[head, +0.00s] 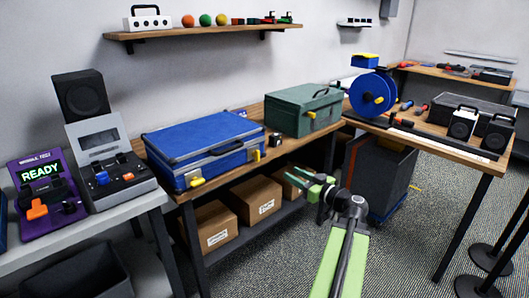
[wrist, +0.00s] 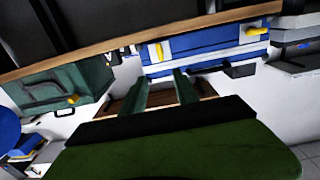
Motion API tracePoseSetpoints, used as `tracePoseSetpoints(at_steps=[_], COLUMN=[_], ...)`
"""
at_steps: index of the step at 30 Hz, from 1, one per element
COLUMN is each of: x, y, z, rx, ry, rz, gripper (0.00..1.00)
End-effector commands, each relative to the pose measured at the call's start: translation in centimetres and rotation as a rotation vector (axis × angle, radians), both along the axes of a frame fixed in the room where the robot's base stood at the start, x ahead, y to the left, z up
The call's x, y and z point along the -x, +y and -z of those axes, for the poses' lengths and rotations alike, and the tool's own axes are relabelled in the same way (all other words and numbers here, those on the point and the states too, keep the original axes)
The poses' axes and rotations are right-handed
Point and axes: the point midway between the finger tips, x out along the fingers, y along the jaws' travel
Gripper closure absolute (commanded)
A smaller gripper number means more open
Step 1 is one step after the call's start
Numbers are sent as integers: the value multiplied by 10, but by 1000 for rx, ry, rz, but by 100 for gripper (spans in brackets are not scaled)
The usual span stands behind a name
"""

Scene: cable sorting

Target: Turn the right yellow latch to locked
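A blue case (head: 205,146) lies closed on the wooden bench, with two yellow latches on its front. Its right latch (head: 256,155) looks upright; its left latch (head: 197,182) looks more sideways. In the wrist view, which is upside down, the blue case (wrist: 205,45) is ahead, with the right latch (wrist: 159,52) roughly in line with the gap between my fingers and the left latch (wrist: 256,30) farther right. My gripper (head: 313,182) is in front of the bench, apart from the case. Its two green fingers (wrist: 160,84) are spread and empty.
A green case (head: 302,108) with a yellow latch (head: 311,115) stands right of the blue case. Cardboard boxes (head: 257,198) sit on the shelf below. A dark bin (head: 378,172) stands under the right bench. A grey device (head: 105,165) is at left.

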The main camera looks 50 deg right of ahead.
Motion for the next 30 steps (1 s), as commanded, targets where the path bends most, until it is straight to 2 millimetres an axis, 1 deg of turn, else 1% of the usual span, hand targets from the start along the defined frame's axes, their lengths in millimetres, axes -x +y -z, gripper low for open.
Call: tracePoseSetpoints(at_steps=[2, 4, 7, 11, 15, 21, 24, 27, 30], x=[0, -3, -17, -47, -83, -132, -152, -165, -172], y=[-1, -1, -2, -5, -8, -11, -12, -13, -13], z=[0, 0, 0, 1, 1, 1, 1, 1, 1], rx=[3, 2, 1, 0, 0, 0, 0, 0, 0], ry=[-3, -2, -1, -1, 0, 0, 0, 0, 0], rz=[2, 0, -1, -4, -4, -3, -3, -1, -1], gripper=[64, 64, 64, 64, 64, 64, 64, 64, 64])
